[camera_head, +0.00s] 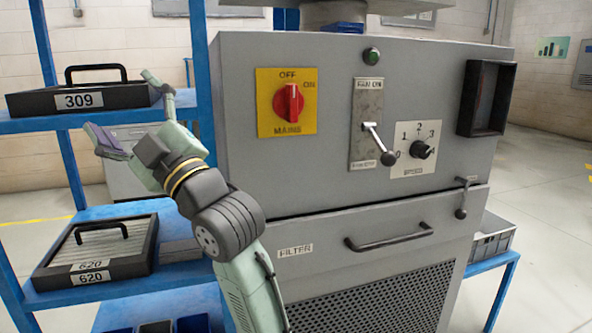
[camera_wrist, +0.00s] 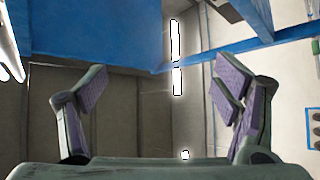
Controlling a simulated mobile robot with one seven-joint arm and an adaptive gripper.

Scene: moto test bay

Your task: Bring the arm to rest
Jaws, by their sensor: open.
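My gripper (camera_head: 128,112) is raised at the left of the head view, in front of the blue shelf rack and to the left of the grey machine. Its fingers are spread wide and nothing is between them. One finger reaches up near the black case marked 309, and whether it touches cannot be told. In the wrist view my gripper (camera_wrist: 160,90) also shows open and empty, with purple pads on both fingers. My arm rises from the bottom of the head view, bent at the wrist, in front of the machine's left edge.
The grey machine (camera_head: 340,190) carries a red mains switch (camera_head: 289,103), a fan lever (camera_head: 378,145), a speed knob (camera_head: 421,149) and a filter drawer handle (camera_head: 388,238). The blue rack (camera_head: 170,293) holds case 309 (camera_head: 85,97) and case 620 (camera_head: 98,252). Open floor (camera_head: 555,230) lies right.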

